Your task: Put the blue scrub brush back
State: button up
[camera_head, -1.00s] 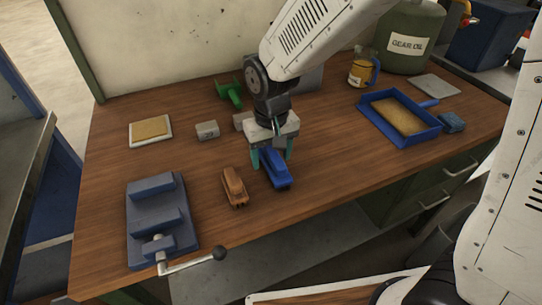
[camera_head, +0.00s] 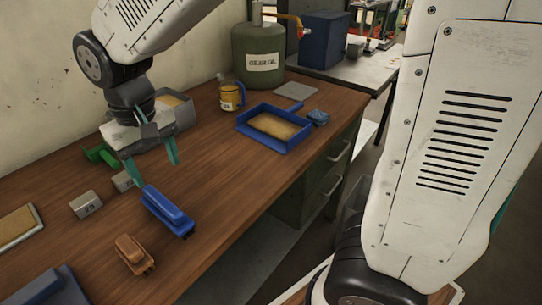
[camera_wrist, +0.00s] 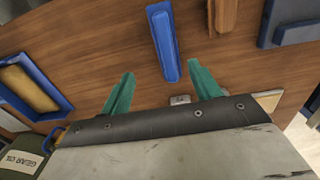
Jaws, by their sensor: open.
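The blue scrub brush (camera_head: 167,211) lies on the wooden bench, beside an orange-brown brush (camera_head: 134,254). My gripper (camera_head: 152,168) is open and empty above the bench, behind the blue brush and apart from it. In the wrist view the blue brush (camera_wrist: 163,45) lies beyond my two green fingertips (camera_wrist: 160,80), between their lines, and nothing is between the fingers. The brown brush shows at the top of that view (camera_wrist: 223,14).
A blue tray (camera_head: 243,124) with a tan pad stands toward the right, with a small blue block (camera_head: 318,117) beside it. An oil jug (camera_head: 231,95), a green drum (camera_head: 258,50) and a grey box (camera_head: 187,112) stand behind. Grey blocks (camera_head: 86,205) lie left. Bench between brushes and tray is clear.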

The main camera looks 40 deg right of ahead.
jog(key=s+d+r+m+t, duration=0.1)
jog(key=s+d+r+m, duration=0.2)
jog(key=s+d, duration=1.6)
jog(key=shift+r, duration=0.7)
jog(key=shift+w+d, duration=0.1)
jog(key=shift+d, duration=0.05)
